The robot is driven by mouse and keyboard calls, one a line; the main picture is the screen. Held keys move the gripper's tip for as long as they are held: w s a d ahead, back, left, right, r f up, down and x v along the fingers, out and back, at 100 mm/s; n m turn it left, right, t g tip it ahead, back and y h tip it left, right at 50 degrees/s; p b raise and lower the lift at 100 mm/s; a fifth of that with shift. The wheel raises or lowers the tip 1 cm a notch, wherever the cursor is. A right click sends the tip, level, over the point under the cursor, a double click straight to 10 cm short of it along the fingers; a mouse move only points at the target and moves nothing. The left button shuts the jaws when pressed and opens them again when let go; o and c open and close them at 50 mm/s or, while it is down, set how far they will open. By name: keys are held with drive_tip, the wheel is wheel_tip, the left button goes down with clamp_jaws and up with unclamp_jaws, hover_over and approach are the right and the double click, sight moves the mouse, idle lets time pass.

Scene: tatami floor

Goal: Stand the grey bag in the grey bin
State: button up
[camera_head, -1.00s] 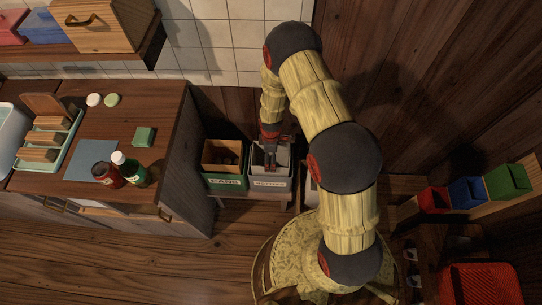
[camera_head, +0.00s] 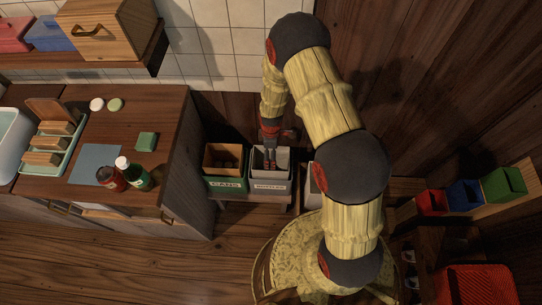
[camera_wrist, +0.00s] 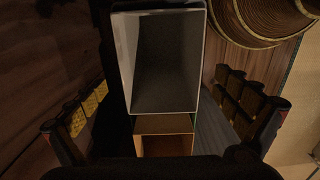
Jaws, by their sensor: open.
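The grey bin (camera_head: 270,188), with a white label on its front, stands on a low stand in the head view. A pale grey open-topped bag (camera_head: 283,158) appears to stand upright in it, its walls showing just above the bin's rim. The bag's open mouth also shows in the wrist view (camera_wrist: 165,65), with a dark inside that looks empty. My gripper (camera_head: 270,163) points down over the bin. In the wrist view its fingers (camera_wrist: 165,110) are spread wide on both sides, with nothing held between them. My fingertips partly hide the bag in the head view.
A green bin (camera_head: 225,185) holding a brown box-like bag (camera_head: 222,158) stands directly left. A white container (camera_head: 314,190) is partly hidden right of the grey bin. The counter (camera_head: 176,110) rises at left; small coloured bins (camera_head: 465,193) sit on a shelf at right.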

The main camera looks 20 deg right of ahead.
wheel_tip(320, 180, up, 35)
drive_tip(key=s+m+t+p, duration=0.1)
drive_tip(key=s+m+t, duration=0.15)
drive_tip(key=m, duration=0.35)
drive_tip(key=s+r+m+t, duration=0.3)
drive_tip(key=s+r+m, duration=0.4)
drive_tip(key=s+r, duration=1)
drive_tip(key=shift+s+m, duration=0.3)
drive_tip(key=shift+s, duration=0.75)
drive_tip(key=shift+r, duration=0.15)
drive_tip(key=shift+c, duration=1.3)
